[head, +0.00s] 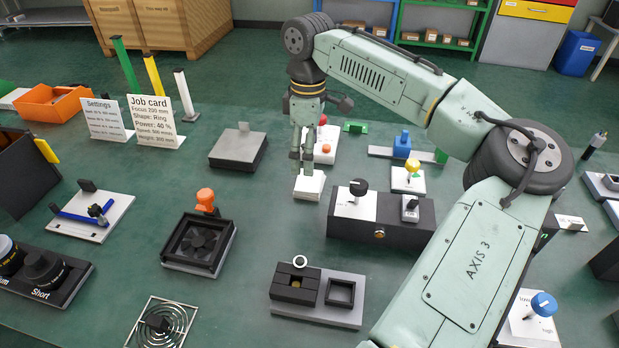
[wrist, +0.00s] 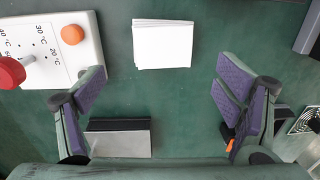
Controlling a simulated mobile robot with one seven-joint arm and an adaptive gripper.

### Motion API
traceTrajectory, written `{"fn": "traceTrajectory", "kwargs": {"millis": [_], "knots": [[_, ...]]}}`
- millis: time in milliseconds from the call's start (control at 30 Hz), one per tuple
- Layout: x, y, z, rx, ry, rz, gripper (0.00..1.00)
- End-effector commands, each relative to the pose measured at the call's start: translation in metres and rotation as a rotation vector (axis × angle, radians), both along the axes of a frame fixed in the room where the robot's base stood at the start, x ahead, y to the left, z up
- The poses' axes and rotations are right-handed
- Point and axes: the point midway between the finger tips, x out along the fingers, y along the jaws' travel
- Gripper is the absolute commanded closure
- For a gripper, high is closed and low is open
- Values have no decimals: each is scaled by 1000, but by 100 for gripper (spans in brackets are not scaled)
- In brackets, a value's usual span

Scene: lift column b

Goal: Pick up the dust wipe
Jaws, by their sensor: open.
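The dust wipe looks like a folded white stack (wrist: 163,44) lying flat on the green bench. It shows in the wrist view at upper middle, beyond and between my fingertips. In the head view a white pad (head: 309,187), which appears to be the same wipe, sits just below my gripper (head: 307,170). My gripper is open and empty, with its purple-padded fingers (wrist: 160,77) spread wider than the wipe. The fingers are apart from it, and the exact height above the bench is hard to tell.
A white temperature panel (wrist: 45,50) with red and orange knobs stands close to my left finger in the wrist view. A black box with knobs (head: 380,215) stands right of the wipe in the head view. A grey block (head: 238,150) lies to its left. Bare bench surrounds the wipe.

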Motion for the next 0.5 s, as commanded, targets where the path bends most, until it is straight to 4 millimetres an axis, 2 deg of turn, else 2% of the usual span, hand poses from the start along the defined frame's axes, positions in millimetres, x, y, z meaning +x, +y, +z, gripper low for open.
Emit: {"fn": "traceTrajectory", "kwargs": {"millis": [100,267,500], "knots": [[-1,0,-13,0,0,0,15],[-2,0,-24,-1,-1,0,15],[-7,0,-59,-2,1,1,15]]}}
